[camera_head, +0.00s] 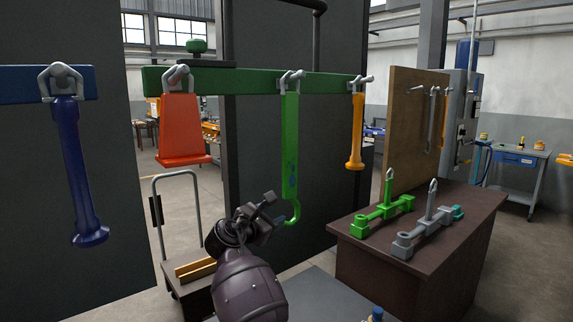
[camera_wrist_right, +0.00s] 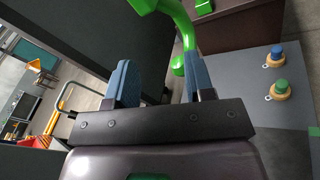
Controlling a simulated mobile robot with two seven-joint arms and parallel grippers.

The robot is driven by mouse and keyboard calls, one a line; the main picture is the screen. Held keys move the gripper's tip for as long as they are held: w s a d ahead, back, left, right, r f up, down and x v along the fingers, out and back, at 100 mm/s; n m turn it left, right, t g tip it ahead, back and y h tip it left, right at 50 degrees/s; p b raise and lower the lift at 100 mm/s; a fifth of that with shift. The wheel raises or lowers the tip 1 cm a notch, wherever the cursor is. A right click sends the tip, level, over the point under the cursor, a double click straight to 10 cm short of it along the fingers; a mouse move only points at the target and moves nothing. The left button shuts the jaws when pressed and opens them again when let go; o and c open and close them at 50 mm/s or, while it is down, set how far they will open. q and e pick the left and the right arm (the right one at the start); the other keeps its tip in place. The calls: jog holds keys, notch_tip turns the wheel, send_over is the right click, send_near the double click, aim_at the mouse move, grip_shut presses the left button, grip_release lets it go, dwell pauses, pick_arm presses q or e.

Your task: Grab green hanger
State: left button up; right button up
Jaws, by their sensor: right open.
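The green hanger (camera_head: 290,140) hangs upright from the green rail (camera_head: 240,82) and ends in a curved hook at its lower end. My right gripper (camera_head: 274,209) is just left of that hook, with its jaws open. In the right wrist view, the curved green part (camera_wrist_right: 186,32) shows beyond the fingers, close to the right-hand finger (camera_wrist_right: 199,78). The left-hand finger (camera_wrist_right: 125,84) stands apart from it. I cannot tell whether a finger touches the hanger. My left gripper is not in view.
An orange-red hanger (camera_head: 181,130) and a yellow-orange one (camera_head: 357,130) hang on either side. A blue one (camera_head: 75,170) hangs far left. A brown table (camera_head: 350,262) at right bears green (camera_head: 385,210) and grey (camera_head: 425,232) fixtures. A trolley (camera_head: 163,225) stands behind my arm.

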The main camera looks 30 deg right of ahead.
aim_at(284, 164)
jog(key=a+r+n+g+h+b, duration=0.1)
jog(key=a+r+g, duration=0.15)
jog(key=r, duration=0.35)
jog(key=a+r+g+h+b, duration=0.1)
jog(key=r+g, duration=0.2)
jog(key=r, duration=0.4)
jog(key=d, duration=0.9)
jog(key=shift+w+d+b, duration=0.2)
jog(key=shift+w+b, duration=0.05)
jog(key=shift+b, duration=0.05)
jog(key=shift+w+d, duration=0.1)
jog(key=shift+d, duration=0.35)
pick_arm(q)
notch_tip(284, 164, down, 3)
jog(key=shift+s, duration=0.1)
pick_arm(e)
jog(key=c, duration=0.7)
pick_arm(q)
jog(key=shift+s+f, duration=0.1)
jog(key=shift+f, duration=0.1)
pick_arm(e)
jog(key=shift+r, duration=0.1)
grip_shut()
